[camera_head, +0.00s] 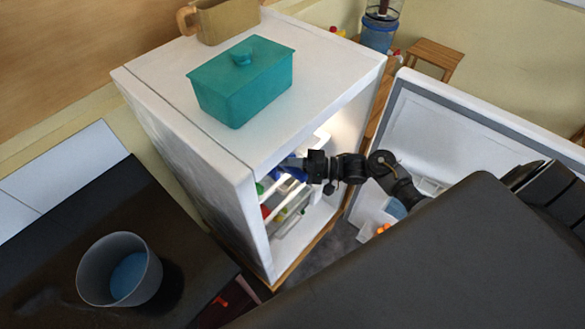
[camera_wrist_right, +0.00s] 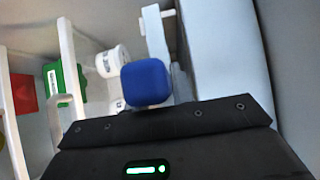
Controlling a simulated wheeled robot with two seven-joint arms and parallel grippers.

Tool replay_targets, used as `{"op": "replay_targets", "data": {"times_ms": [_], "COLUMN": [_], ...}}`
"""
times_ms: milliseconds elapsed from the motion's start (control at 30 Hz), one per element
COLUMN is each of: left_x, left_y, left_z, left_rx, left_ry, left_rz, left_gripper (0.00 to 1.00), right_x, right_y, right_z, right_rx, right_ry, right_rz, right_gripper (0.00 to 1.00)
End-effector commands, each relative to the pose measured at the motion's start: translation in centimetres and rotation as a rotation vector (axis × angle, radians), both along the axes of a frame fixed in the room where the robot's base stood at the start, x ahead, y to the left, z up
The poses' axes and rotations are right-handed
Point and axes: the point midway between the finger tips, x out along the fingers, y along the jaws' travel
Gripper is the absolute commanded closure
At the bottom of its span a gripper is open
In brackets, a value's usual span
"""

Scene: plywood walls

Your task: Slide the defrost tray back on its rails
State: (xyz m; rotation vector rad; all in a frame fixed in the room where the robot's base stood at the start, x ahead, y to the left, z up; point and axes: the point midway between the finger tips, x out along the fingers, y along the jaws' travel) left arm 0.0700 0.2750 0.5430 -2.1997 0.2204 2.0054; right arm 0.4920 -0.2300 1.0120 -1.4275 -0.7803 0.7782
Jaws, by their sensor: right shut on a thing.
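My right gripper (camera_head: 287,167) is inside the open white fridge (camera_head: 210,155), high in the compartment, its arm reaching in from the right. In the right wrist view a blue fingertip (camera_wrist_right: 147,82) hides most of the grip. The jaws are shut on a white part that shows beside and behind this fingertip, which I take to be the defrost tray (camera_wrist_right: 157,42). A pale panel also shows just above the gripper in the head view (camera_head: 322,139). Whether the tray sits on its rails is hidden. My left gripper is not in view.
White shelf bars (camera_head: 291,203) with red and green items lie below the gripper. A white jar (camera_wrist_right: 113,61) stands near it. The fridge door (camera_head: 440,130) is open to the right. A teal lidded box (camera_head: 243,85) stands on top. A bucket (camera_head: 120,270) sits on the dark counter.

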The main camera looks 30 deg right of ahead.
Motion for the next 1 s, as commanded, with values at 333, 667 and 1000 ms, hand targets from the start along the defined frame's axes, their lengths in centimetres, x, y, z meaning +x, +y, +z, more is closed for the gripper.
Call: {"op": "replay_targets", "data": {"times_ms": [333,667,1000], "left_x": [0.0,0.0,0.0], "left_y": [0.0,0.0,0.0], "left_z": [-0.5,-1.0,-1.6], "left_rx": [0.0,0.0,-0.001], "left_ry": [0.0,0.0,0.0], "left_rz": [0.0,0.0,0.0], "left_gripper": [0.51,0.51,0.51], "right_x": [2.2,4.2,6.1], "right_y": [0.7,1.4,2.1], "right_z": [0.0,0.0,0.0], "right_rx": [-0.001,0.0,0.0], "right_ry": [-0.001,-0.001,-0.001], "right_rz": [-0.001,-0.001,-0.001], "right_gripper": [1.0,1.0,1.0]}}
